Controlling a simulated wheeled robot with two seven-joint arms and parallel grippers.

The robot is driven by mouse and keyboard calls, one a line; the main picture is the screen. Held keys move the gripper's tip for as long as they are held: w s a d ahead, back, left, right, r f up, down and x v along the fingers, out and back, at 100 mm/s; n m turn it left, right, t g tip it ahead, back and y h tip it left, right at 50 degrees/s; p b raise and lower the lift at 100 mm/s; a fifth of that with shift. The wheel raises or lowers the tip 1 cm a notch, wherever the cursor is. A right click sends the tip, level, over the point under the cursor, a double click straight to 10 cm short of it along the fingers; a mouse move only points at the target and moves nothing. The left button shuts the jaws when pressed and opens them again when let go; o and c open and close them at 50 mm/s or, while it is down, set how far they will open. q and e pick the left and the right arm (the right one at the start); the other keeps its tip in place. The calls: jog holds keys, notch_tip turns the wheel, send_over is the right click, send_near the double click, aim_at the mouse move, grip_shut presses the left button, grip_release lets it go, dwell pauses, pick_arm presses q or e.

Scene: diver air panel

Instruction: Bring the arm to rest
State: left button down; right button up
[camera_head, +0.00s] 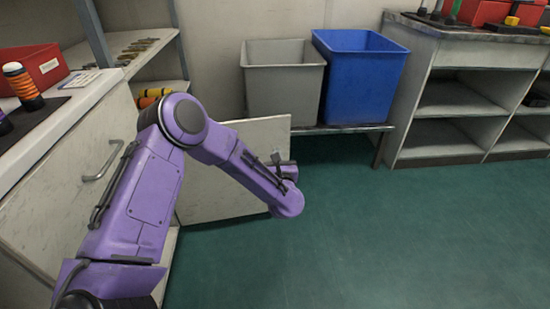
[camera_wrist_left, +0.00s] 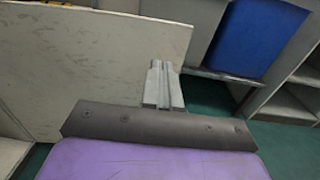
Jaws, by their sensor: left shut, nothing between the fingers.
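My left arm comes in from the left in the head view, bent over the front of the cabinet, with its far end low over the floor. My left gripper (camera_head: 277,159) is mostly hidden by the wrist in that view. In the left wrist view its two grey fingers (camera_wrist_left: 163,84) are together with nothing between them. They point toward the bins, and the pale door panel (camera_wrist_left: 90,60) fills the left side. My right gripper is in neither view.
An open cabinet door (camera_head: 228,195) stands out behind my left forearm; any contact cannot be told. A grey bin (camera_head: 283,85) and a blue bin (camera_head: 358,85) stand on a low shelf beyond. Open shelving (camera_head: 445,105) is at right. The green floor (camera_head: 400,235) is clear.

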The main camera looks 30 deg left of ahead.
pick_arm(q)
jog(key=s+d+f+m+g+h, duration=0.2)
jog(key=s+d+f+m+h, duration=0.2)
jog(key=s+f+m, duration=0.55)
jog(key=s+d+f+m+g+h, duration=0.1)
jog(key=s+d+f+m+h, duration=0.4)
jog(key=m, duration=1)
jog(key=s+a+f+m+g, duration=0.1)
jog(key=s+f+m+g, duration=0.25)
jog(key=s, duration=0.55)
jog(key=s+a+f+m+g+y, duration=0.1)
jog(key=s+f+m+g, duration=0.1)
jog(key=s+f+m, duration=0.45)
jog(key=s+a+f+m+g, duration=0.1)
jog(key=s+f+m+g, duration=0.15)
jog(key=s, duration=0.85)
notch_tip(320, 180, up, 22)
jog(key=p, duration=2.2)
jog(key=shift+w+r, duration=0.25)
jog(key=shift+w, duration=0.2)
